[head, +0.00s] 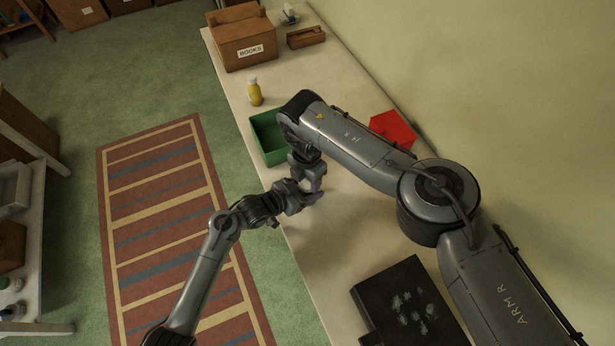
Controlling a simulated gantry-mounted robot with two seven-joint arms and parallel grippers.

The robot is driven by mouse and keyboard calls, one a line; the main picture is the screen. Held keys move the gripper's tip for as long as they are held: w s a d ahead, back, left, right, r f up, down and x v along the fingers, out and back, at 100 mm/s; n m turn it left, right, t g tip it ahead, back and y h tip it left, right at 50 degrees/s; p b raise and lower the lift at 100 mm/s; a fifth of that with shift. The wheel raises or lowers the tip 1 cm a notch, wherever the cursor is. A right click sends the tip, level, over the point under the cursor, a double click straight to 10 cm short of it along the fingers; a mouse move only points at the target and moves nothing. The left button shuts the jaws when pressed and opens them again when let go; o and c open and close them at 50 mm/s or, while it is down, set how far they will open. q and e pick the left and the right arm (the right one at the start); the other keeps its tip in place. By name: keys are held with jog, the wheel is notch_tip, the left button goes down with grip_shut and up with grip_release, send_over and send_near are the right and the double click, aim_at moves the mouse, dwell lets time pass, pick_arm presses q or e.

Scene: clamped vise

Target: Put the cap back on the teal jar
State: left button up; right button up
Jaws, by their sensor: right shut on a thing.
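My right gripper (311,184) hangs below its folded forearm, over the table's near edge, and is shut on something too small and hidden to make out. My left gripper (296,199) reaches in from the lower left and meets the right one closely. The two overlap in the head view, so I cannot tell whether they touch or whether the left jaws are open. I cannot make out the teal jar or its cap; the grippers and arms cover the spot between them.
The long pale table (345,235) holds a green bin (266,140), a yellow bottle (254,93), a BOOKS box (244,40), a small wooden box (306,38), a red object (393,130) partly behind my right arm, and a dark panel (408,305). A striped rug (165,220) lies on the floor.

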jog(key=shift+s+f, duration=0.25)
jog(key=shift+f, duration=0.15)
jog(key=shift+s+a+r, duration=0.1)
jog(key=shift+s+r, duration=0.1)
jog(key=shift+s+a+r, duration=0.15)
jog(key=shift+s+r, duration=0.05)
jog(key=shift+r, duration=0.1)
dwell(0.8)
jog(key=shift+w+f, duration=0.1)
jog(key=shift+f, duration=0.25)
jog(key=shift+w+d+f, duration=0.25)
jog(key=shift+d, duration=0.15)
dwell(0.6)
jog(key=o, duration=0.7)
jog(key=shift+r, duration=2.2)
